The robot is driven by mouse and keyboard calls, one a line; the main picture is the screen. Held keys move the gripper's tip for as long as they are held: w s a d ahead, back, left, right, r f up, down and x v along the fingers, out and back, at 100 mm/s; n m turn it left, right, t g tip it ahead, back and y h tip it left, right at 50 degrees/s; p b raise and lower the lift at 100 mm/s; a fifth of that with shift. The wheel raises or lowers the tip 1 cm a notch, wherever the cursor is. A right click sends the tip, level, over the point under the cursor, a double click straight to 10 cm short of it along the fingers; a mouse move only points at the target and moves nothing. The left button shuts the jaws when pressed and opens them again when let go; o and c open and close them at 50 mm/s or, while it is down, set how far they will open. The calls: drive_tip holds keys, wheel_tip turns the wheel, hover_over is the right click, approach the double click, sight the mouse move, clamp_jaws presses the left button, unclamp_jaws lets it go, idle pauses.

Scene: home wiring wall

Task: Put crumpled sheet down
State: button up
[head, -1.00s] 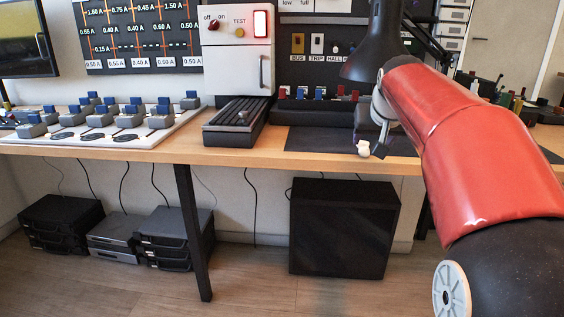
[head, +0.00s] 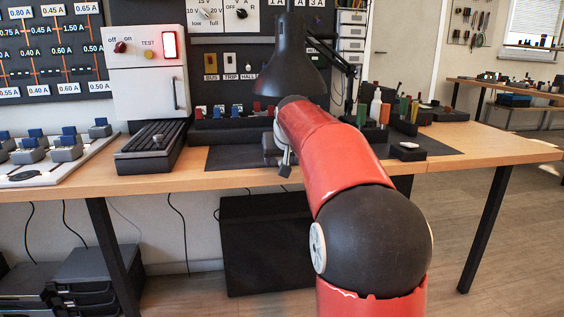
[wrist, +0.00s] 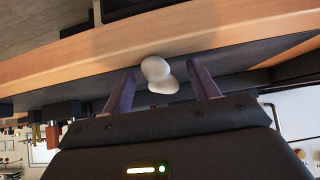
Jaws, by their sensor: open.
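The crumpled sheet looks like a small white rounded lump (wrist: 158,76) in the wrist view, between the two fingertips of my gripper (wrist: 160,84). The fingers stand apart, with a gap visible on the right side of the lump. It lies close to the wooden table edge and the dark mat; whether it rests on them I cannot tell. In the head view my gripper (head: 284,165) is at the front edge of the workbench (head: 470,152), over the mat, and my red arm hides much of it. The lump is not clear in that view.
A black desk lamp (head: 290,62) stands behind my gripper. A dark sliding unit (head: 155,145) and switch boards are to the left. A small black block with a white top (head: 408,150) sits on the mat's right. The bench's right end is clear. A black box (head: 262,245) stands below.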

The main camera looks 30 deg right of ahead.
drive_tip(key=c, duration=1.1)
